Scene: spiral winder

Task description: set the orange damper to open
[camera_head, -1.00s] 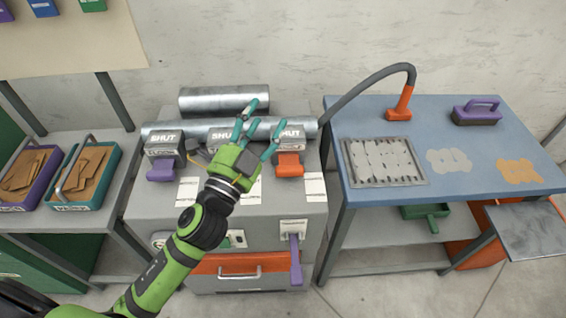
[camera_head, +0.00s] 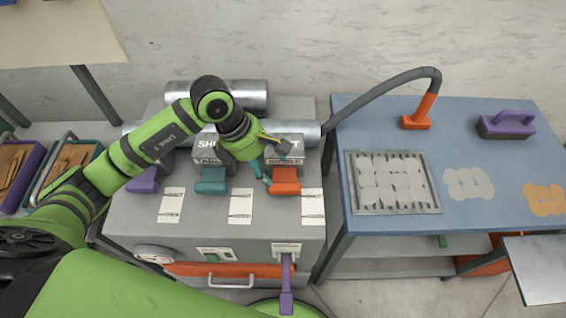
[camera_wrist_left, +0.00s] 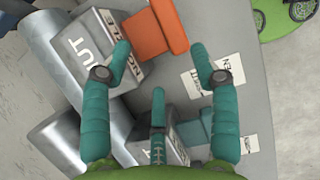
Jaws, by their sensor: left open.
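The orange damper handle (camera_head: 286,181) sticks out from the front of its box (camera_head: 285,147) on the grey machine, the rightmost of three dampers. The visible end of the box's lettering fits SHUT. In the left wrist view the orange handle (camera_wrist_left: 155,32) lies just beyond my fingertips. My left gripper (camera_head: 262,172) hovers just left of and above the handle, fingers pointing down. In the left wrist view my left gripper (camera_wrist_left: 160,60) has its fingers spread with nothing between them. Its wrist hides part of the damper boxes. My right gripper is not in view.
A teal handle (camera_head: 211,181) is close on the left, with a purple handle (camera_head: 142,181) beyond it. Metal pipes (camera_head: 216,95) run behind the boxes. A purple lever (camera_head: 286,285) hangs at the machine's front. The blue table (camera_head: 460,140) stands to the right.

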